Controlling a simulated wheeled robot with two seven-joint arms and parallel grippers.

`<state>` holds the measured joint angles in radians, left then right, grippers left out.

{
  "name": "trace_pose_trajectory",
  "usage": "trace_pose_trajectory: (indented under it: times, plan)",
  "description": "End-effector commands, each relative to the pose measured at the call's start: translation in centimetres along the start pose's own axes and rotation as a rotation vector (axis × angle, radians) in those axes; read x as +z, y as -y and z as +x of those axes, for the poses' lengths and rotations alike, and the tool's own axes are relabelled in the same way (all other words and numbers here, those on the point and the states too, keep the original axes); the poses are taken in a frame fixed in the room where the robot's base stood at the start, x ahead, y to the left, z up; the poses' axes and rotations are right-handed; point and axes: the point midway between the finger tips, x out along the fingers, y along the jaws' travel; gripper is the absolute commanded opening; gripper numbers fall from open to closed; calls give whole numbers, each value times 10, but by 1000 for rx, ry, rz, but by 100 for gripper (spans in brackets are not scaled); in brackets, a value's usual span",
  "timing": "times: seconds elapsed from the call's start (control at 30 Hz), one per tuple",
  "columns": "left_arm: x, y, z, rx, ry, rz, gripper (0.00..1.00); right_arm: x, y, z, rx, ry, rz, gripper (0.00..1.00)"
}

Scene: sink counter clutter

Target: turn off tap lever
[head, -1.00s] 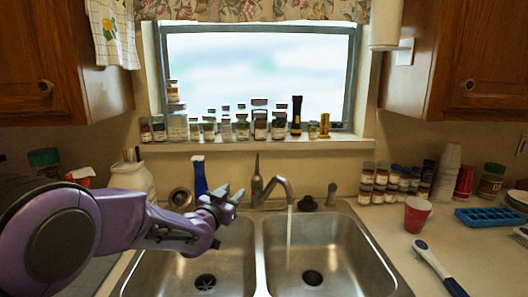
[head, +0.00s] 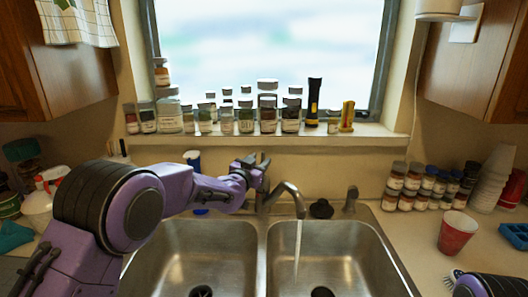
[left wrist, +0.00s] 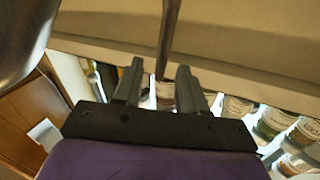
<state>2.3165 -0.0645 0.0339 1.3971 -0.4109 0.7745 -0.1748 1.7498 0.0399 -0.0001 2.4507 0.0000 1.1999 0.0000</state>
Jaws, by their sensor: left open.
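The tap (head: 288,190) stands behind the double sink, its curved spout over the right basin. A thin stream of water (head: 297,245) falls from it. My left gripper (head: 256,161) is at the tap's upright lever, which it mostly hides in the head view. In the left wrist view the lever (left wrist: 169,40) is a slim metal rod between the two spread fingers of my left gripper (left wrist: 158,80). I cannot tell whether a finger touches it. My right gripper is out of view; only part of my right arm shows at the bottom right.
Spice jars (head: 245,118) and a black flashlight (head: 314,100) line the window sill behind the tap. A blue bottle (head: 192,160) stands behind my left arm. More jars (head: 412,185) and a red cup (head: 457,232) are on the right counter. The right basin (head: 335,255) is open.

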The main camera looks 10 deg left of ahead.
Motion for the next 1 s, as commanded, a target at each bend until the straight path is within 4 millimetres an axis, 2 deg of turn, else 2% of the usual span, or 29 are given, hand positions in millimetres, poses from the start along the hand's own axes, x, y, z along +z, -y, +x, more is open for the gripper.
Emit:
trace_pose_trajectory:
  times: [0.1,0.23,0.57,0.6,0.67,0.7,0.73,0.9,1.0]
  plan:
    - [-2,1,20,-1,0,0,41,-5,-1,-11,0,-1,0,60]
    - [-1,1,34,-1,0,0,41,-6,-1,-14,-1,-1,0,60]
    - [1,1,39,-2,0,-1,41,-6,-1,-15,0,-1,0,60]
    - [1,1,39,-2,0,-1,38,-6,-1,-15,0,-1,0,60]
    - [1,1,39,-2,0,-1,18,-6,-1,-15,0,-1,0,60]
    - [1,1,39,-2,0,-1,5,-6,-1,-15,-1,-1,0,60]
    - [1,1,39,-2,0,-1,0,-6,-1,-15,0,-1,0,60]
    - [2,2,38,-3,-1,1,0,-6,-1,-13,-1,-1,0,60]
    - [7,10,33,-18,-16,14,0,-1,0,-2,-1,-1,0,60]
